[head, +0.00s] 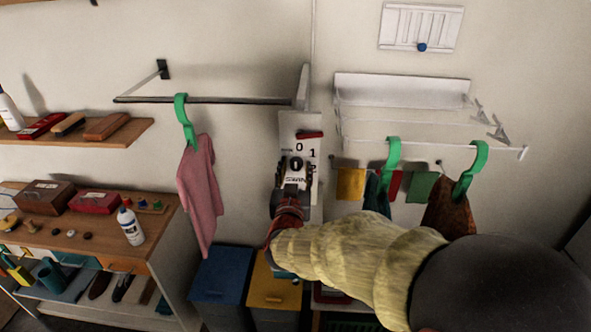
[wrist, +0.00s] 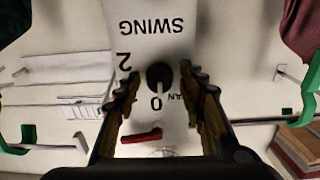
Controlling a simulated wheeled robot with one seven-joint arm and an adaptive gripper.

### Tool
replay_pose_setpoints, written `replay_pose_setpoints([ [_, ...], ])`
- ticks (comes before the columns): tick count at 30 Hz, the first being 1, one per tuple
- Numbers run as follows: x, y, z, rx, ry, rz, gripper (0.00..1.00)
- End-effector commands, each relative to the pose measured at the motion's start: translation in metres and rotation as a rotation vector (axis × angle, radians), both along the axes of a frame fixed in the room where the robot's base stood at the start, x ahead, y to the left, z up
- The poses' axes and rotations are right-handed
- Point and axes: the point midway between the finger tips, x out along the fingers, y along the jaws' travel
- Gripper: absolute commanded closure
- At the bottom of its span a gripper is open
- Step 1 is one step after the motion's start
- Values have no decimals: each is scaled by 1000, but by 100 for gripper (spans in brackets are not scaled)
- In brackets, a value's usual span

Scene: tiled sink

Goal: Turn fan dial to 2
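A white control panel (head: 309,125) hangs on the wall, with a red piece (head: 309,135) near its top and the marks 0 and 1 below. The small black fan dial (wrist: 160,76) is on this panel and its light mark appears turned toward 0. The wrist view shows the panel upside down, with 0, 2 and SWING readable; the 1 is not visible there. My gripper (head: 294,185) is in front of the panel. In the wrist view my gripper (wrist: 160,84) is open, one finger on each side of the dial, with gaps visible between fingers and dial.
A wall rail (head: 205,100) with a pink cloth (head: 199,190) on a green hook is left of the panel. A white rack (head: 400,92) and more hanging cloths are to the right. Blue (head: 221,282) and yellow (head: 270,292) bins stand below.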

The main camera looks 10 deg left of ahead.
Motion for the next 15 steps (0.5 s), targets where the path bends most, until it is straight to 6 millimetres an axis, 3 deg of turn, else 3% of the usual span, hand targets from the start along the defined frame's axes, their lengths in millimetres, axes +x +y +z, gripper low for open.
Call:
replay_pose_setpoints([
  [15, 0, 0, 0, 0, 0, 0, 91],
])
